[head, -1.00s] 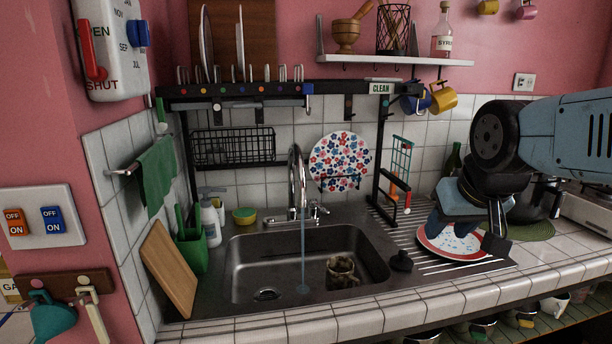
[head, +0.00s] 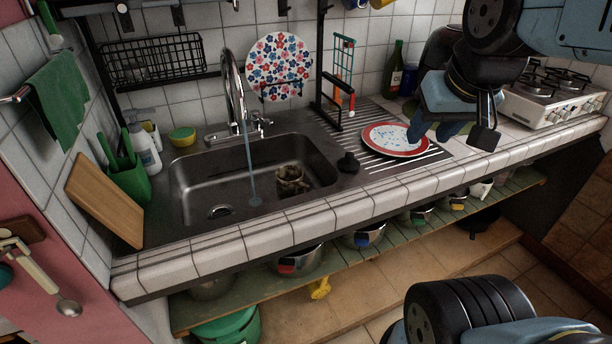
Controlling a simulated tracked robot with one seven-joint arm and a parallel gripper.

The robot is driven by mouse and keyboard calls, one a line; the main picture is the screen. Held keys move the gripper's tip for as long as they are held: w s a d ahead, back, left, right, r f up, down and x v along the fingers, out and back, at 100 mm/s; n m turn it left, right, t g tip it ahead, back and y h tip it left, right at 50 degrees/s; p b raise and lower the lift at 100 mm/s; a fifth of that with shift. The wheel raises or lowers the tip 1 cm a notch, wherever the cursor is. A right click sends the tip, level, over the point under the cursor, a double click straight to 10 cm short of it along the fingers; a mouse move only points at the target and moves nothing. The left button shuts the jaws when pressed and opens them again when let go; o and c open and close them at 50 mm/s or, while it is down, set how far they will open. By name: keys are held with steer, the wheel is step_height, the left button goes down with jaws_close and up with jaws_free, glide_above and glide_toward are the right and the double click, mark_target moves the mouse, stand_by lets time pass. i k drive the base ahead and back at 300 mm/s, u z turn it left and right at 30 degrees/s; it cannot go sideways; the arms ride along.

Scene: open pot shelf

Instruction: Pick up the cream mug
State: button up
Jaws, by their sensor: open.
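A pale cream-white mug (head: 480,188) sits on the low shelf under the counter, toward its right end; it is small and partly hidden by the counter edge. A brownish, stained mug (head: 290,180) stands in the sink (head: 185,190); its base colour is hard to tell, so I cannot say for sure which mug is the cream one.
Water runs from the tap (head: 235,90) into the sink. A red-rimmed plate (head: 395,139) lies on the drainboard beside a black plug (head: 348,163). Several metal pots line the low shelf (head: 330,268). A stove (head: 550,95) stands far right. Floor (head: 455,265) shows below.

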mark_target(289, 178)
steer(key=z, duration=1.3)
steer(key=k, duration=1.25)
steer(key=u, duration=1.2)
steer(key=i, duration=1)
